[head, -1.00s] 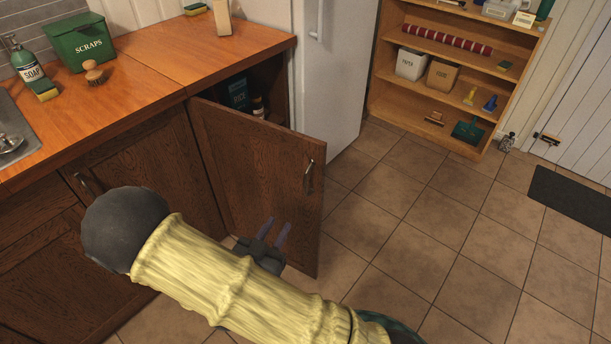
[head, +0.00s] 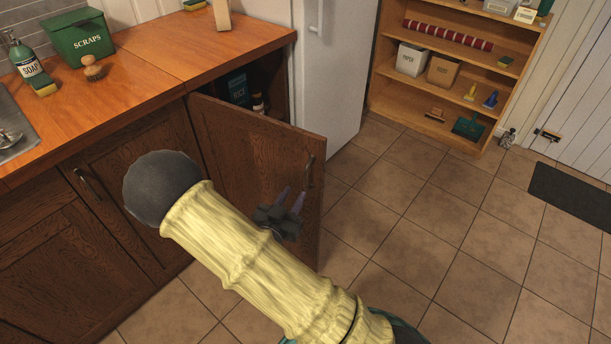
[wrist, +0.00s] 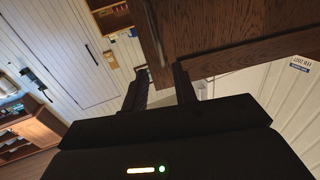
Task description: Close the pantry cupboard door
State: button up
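The pantry cupboard door (head: 245,150) is dark wood and stands ajar, swung out from the counter front. Its outer face and metal handle (head: 310,172) face me in the head view. Inside the opening are a teal rice box (head: 237,88) and a small jar (head: 258,103). My gripper (head: 292,195) is in front of the door's outer face, just below and left of the handle. Its two fingers are apart with nothing between them. In the wrist view, the door (wrist: 230,25) fills the upper right beyond the fingers (wrist: 160,85). I cannot tell whether they touch it.
The wooden counter (head: 150,60) runs along the left, with a closed cupboard door (head: 140,190) below. A white fridge (head: 335,75) stands beyond the open door. A shelf unit (head: 400,105) is at the back.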

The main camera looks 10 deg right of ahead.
aim_at(305, 177)
jog(key=x, duration=0.8)
jog(key=shift+w+d, duration=0.2)
jog(key=shift+w, duration=0.05)
grip_shut()
